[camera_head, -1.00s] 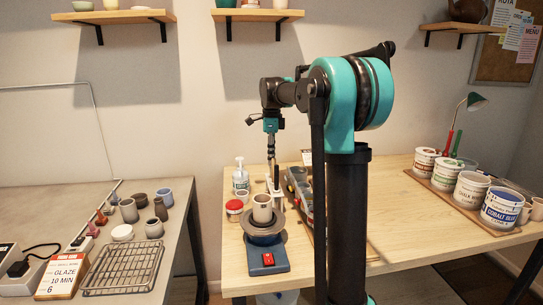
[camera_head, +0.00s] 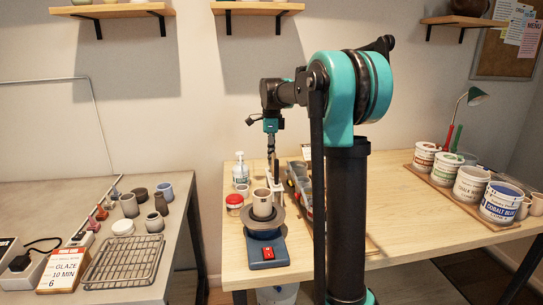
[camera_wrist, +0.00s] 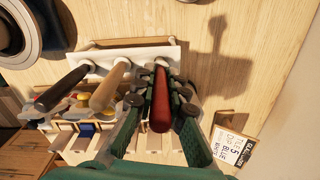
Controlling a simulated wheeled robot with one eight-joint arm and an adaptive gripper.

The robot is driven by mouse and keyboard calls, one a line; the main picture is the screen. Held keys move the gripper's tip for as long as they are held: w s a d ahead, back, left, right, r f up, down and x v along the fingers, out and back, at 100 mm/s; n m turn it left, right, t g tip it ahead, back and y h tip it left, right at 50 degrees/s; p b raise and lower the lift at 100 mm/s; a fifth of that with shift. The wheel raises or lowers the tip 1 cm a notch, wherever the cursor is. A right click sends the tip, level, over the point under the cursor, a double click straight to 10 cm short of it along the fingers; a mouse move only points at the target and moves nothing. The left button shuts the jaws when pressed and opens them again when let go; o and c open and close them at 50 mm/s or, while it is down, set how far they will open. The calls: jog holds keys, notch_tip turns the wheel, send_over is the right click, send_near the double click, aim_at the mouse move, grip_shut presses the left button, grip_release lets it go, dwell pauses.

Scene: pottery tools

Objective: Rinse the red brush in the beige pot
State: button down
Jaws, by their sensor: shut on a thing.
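My gripper (camera_wrist: 160,98) is shut on the red handle of the red brush (camera_wrist: 161,112) in the wrist view. The brush stands at a white slotted rack (camera_wrist: 142,53), beside a pale wooden handle (camera_wrist: 110,87) and a brown handle (camera_wrist: 62,88); its bristles are hidden. In the head view my gripper (camera_head: 272,168) points down at the rack, and the red brush cannot be made out there. A beige pot (camera_head: 262,203) stands upright on a dark wheel (camera_head: 264,229) just in front of and left of the rack.
A red-lidded jar (camera_head: 234,202) and a pump bottle (camera_head: 241,174) stand left of the rack. A grey toolbox (camera_head: 300,185) is close on the right. Several glaze buckets (camera_head: 471,183) stand far right. The wooden table (camera_head: 400,210) is clear between.

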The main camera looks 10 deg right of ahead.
jog(key=shift+f, duration=1.3)
dwell(1.2)
jog(key=c, duration=1.5)
grip_release()
notch_tip(320, 180, up, 12)
